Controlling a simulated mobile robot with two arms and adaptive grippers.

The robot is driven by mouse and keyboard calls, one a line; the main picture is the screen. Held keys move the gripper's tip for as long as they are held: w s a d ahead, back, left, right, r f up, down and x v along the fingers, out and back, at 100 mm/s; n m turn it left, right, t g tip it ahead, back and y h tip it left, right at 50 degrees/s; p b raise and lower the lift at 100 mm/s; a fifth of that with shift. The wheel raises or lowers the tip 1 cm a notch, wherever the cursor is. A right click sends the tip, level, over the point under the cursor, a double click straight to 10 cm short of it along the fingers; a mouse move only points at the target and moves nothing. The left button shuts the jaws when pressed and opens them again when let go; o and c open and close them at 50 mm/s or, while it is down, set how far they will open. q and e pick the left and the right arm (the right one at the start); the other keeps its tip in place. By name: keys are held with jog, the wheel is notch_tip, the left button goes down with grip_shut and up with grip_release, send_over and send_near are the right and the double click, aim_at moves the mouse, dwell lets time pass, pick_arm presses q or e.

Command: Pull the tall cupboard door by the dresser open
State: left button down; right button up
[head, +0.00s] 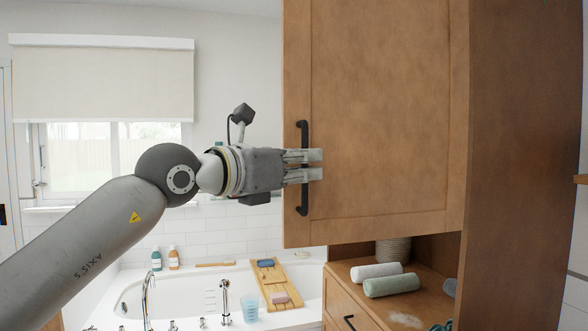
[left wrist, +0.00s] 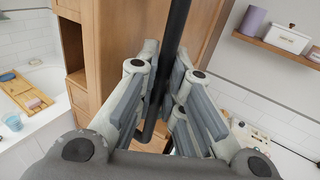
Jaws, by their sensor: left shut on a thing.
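The tall cupboard door (head: 385,110) is a brown wooden panel above a dresser (head: 350,300) with an open shelf top. A black vertical bar handle (head: 303,205) is fixed along the door's left edge. My left gripper (head: 318,166) comes in from the left and is shut on the handle's middle. In the left wrist view the black handle (left wrist: 178,30) runs between the two fingers of the left gripper (left wrist: 165,105). The fingertips hide part of the handle. Whether the door stands slightly ajar I cannot tell. My right gripper is not in view.
Rolled towels (head: 390,285) lie on the dresser top under the door. A white bathtub (head: 190,290) with a wooden caddy (head: 270,283) is at the lower left, below my left arm. A window with a blind (head: 100,80) is behind. A wall shelf (left wrist: 280,48) shows in the left wrist view.

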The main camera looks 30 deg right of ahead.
pick_arm(q)
jog(key=c, duration=1.5)
grip_release()
jog(key=shift+a, duration=0.15)
jog(key=v, duration=1.1)
jog(key=shift+s+a, duration=0.2)
jog(key=shift+a, duration=0.15)
